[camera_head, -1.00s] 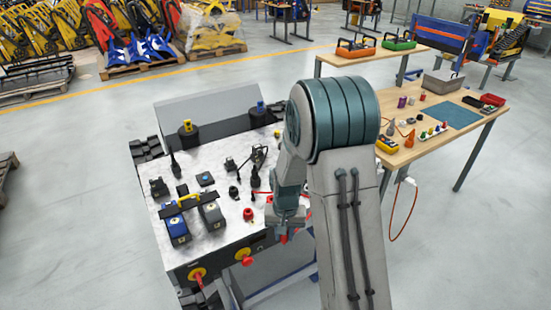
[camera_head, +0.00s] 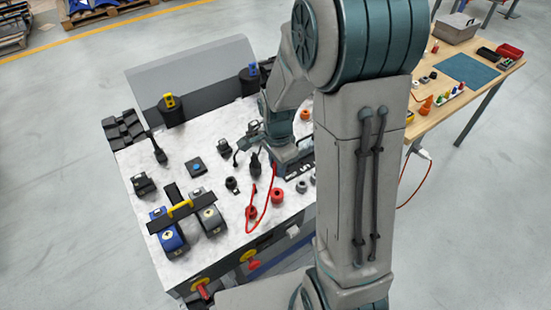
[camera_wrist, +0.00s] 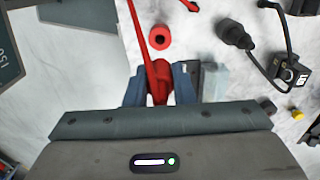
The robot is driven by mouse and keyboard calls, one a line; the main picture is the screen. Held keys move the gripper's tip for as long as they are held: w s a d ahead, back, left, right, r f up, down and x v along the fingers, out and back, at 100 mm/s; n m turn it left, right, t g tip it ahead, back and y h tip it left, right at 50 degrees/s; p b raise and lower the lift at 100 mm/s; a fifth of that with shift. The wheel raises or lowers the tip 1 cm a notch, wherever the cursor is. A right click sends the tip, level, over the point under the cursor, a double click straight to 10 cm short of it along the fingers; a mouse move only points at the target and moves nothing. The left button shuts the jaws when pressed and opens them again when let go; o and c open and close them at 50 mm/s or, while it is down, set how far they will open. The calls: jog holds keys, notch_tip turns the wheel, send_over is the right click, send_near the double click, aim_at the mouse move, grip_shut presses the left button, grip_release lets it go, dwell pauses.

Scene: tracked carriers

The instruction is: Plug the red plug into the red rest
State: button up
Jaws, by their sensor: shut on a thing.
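My gripper (camera_wrist: 158,85) is shut on the red plug (camera_wrist: 158,96) in the wrist view, with a blue-grey finger on each side. A red cable runs up from the plug. The plug's tip is hidden by my gripper. A round red rest (camera_wrist: 160,38) with a dark hole stands just ahead of the fingers, apart from the plug. In the head view, a red rest (camera_head: 277,195) stands near the worktop's front right, beside a looped red cable (camera_head: 262,222). My arm hides the fingertips there.
Another red piece (camera_head: 252,212) stands near the front edge. A black plug with cable (camera_wrist: 235,35) lies beside the rest in the wrist view. Blue and grey carriers (camera_head: 168,237) stand at the left. A wooden table (camera_head: 440,115) is at the right.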

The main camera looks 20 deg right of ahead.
jog(key=shift+f+b, duration=2.5)
jog(key=shift+f, duration=0.45)
jog(key=shift+f+b, duration=2.05)
jog(key=shift+f, duration=0.25)
jog(key=o, duration=1)
jog(key=shift+o, duration=0.2)
jog(key=shift+r, duration=0.1)
notch_tip(320, 180, up, 14)
jog(key=shift+f, duration=0.15)
jog(key=shift+s, duration=0.1)
